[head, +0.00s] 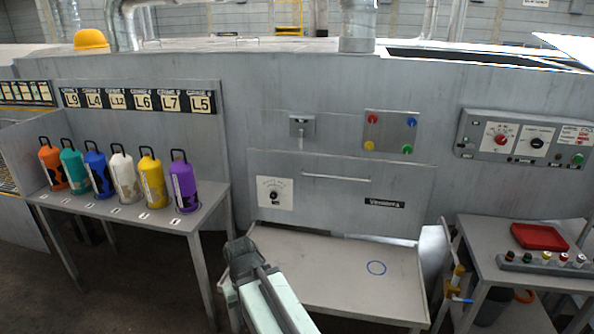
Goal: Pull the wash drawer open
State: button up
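A grey front panel (330,205) in the machine wall, which looks like the wash drawer's front, sits flush with the wall around it. It bears a thin horizontal bar handle (336,177), a white plate with a black dial (274,195) and a dark label (384,203). My gripper (238,250) is dark and lies low and to the left of the panel, in front of the grey table's left edge in the picture. It is apart from the handle. Its fingers are too small and dark to tell whether they are open or shut.
At left, several coloured cylinders (123,176) stand on a side table (160,219). A valve panel (391,132) is above.

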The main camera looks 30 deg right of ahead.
aim_at(370, 197)
jog(key=u, duration=0.15)
jog(key=i, duration=0.95)
jog(key=z, duration=0.15)
